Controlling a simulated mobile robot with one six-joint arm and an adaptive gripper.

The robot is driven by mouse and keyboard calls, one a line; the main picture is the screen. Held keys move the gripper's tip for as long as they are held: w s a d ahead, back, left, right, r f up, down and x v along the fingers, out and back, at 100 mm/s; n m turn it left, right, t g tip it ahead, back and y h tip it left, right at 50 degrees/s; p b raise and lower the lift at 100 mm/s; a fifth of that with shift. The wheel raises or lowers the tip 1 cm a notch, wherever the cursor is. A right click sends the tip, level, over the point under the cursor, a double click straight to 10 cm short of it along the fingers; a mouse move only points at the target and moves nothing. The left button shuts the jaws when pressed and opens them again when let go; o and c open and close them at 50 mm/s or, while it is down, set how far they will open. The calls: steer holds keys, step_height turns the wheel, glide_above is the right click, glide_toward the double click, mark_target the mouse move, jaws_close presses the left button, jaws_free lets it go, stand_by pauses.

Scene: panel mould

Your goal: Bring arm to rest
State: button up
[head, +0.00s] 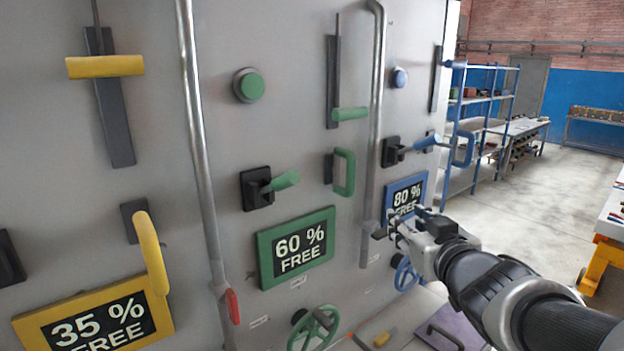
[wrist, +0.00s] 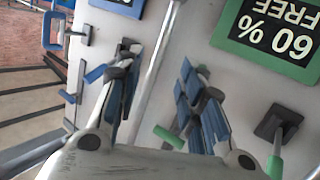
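My gripper (head: 401,222) reaches in from the lower right in the head view, in front of the grey panel and close to the "80 % FREE" sign (head: 405,196). In the wrist view my gripper (wrist: 158,72) has its two blue-padded fingers apart, with nothing between them but the panel and a metal pipe (wrist: 150,80) behind. It holds nothing. Whether a finger touches the panel cannot be told. Part of the blue sign is hidden behind the fingers in the head view.
The panel carries a yellow handle (head: 150,252), a green handle (head: 345,172), a blue handle (head: 463,150), a green wheel (head: 314,328), a blue wheel (head: 405,274) and a red lever (head: 232,306). Open floor (head: 560,185) lies right of the panel, with a blue shelf (head: 484,125) beyond.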

steer(key=s+f+m+g+h+b, duration=0.35)
steer(key=s+f+g+b, duration=0.4)
steer(key=s+f, duration=0.95)
steer(key=s+a+f+n+g+y+b, duration=0.1)
steer(key=s+a+f+g+b, duration=0.3)
steer(key=s+f, duration=0.8)
steer(key=shift+a+f+n+y+b, duration=0.35)
steer(key=shift+a+f+y+b, duration=0.3)
steer(key=shift+b, duration=0.35)
